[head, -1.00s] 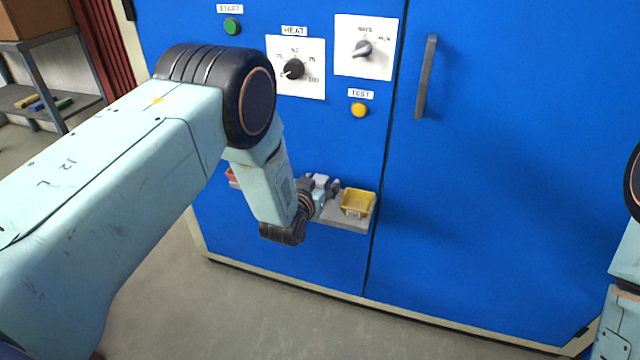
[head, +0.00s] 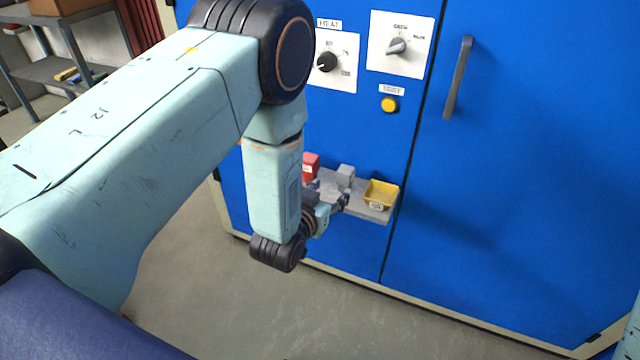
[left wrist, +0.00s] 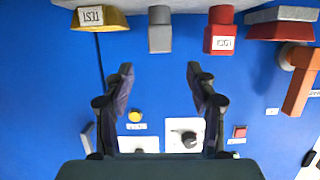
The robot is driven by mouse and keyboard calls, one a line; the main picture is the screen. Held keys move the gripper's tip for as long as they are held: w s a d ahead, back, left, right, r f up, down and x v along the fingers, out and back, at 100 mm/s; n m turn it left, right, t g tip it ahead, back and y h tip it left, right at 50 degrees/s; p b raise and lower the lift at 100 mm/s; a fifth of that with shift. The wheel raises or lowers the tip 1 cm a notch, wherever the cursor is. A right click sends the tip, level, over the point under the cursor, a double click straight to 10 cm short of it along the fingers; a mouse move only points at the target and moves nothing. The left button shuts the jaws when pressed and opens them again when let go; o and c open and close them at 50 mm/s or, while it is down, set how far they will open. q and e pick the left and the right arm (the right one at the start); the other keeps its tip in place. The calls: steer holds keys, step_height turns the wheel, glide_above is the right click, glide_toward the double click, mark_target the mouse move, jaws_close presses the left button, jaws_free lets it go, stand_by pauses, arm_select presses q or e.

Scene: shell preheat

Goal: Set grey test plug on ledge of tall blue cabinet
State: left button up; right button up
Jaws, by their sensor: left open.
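The grey test plug (head: 345,175) stands on the grey ledge (head: 368,214) of the tall blue cabinet (head: 520,150). In the left wrist view the plug (left wrist: 160,30) is in line with the gap between my fingers, beyond their tips. My left gripper (head: 333,193) is open and empty, just in front of the ledge and apart from the plug. Its two fingers also show spread in the left wrist view (left wrist: 160,72). My right gripper is out of view.
A red plug (head: 311,166) stands left of the grey one and a yellow bin (head: 381,194) right of it. A red bin (left wrist: 278,30) shows in the left wrist view. A door handle (head: 458,78), a yellow button (head: 389,105) and dials are on the cabinet front.

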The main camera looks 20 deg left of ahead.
arm_select(q)
steer(key=s+a+f+g, duration=0.1)
steer(key=s+f+g, duration=0.4)
steer(key=s, duration=0.5)
steer(key=s+a+f+g, duration=0.2)
steer(key=s+f+g, duration=0.1)
steer(key=s+f, duration=0.5)
steer(key=s+n+g, duration=0.1)
steer(key=s+g, duration=0.5)
steer(key=s, duration=1.4)
steer(key=shift+s+r+g, duration=0.2)
steer(key=shift+g, duration=0.2)
steer(key=shift+y, duration=0.3)
